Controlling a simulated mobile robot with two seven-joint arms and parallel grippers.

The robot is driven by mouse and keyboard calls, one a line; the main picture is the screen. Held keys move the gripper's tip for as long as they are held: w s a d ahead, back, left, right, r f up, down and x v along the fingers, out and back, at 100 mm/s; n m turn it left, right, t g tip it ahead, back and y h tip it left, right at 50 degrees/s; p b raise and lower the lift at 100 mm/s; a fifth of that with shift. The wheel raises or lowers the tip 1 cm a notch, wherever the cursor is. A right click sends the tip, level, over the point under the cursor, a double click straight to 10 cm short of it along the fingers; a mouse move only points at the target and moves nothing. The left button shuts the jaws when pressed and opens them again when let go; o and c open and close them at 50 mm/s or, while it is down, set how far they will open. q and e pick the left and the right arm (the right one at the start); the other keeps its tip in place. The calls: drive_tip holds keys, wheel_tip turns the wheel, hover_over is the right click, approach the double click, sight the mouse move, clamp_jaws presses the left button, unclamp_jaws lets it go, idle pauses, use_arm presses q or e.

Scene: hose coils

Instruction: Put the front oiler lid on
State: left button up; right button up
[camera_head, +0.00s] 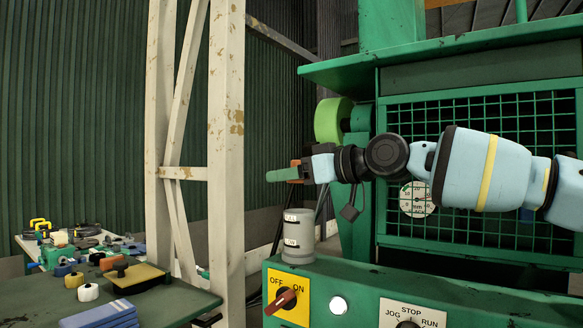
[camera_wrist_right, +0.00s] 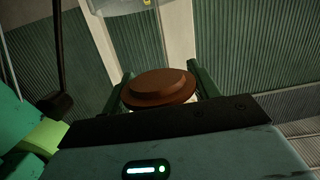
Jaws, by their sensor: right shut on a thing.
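The front oiler is a grey cylinder (camera_head: 298,240) marked FULL and LOW, standing upright on the green machine's ledge in the head view. No lid shows on its top. My right gripper (camera_head: 284,174) reaches in from the right, its green fingers pointing left above the oiler, with a clear gap below. It is shut on a brown lid (camera_head: 295,168), mostly hidden by the fingers. In the right wrist view the round, stepped lid (camera_wrist_right: 160,88) sits between the two fingers of the gripper (camera_wrist_right: 160,82). My left gripper is not in view.
A control panel with an OFF/ON switch (camera_head: 287,298) is on the machine front below the oiler. A pale steel post (camera_head: 226,150) stands left.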

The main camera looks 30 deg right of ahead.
drive_tip(key=shift+f, duration=2.05)
drive_tip(key=shift+f, duration=0.95)
drive_tip(key=o, duration=1)
drive_tip(key=shift+o, duration=0.2)
drive_tip(key=v, duration=0.8)
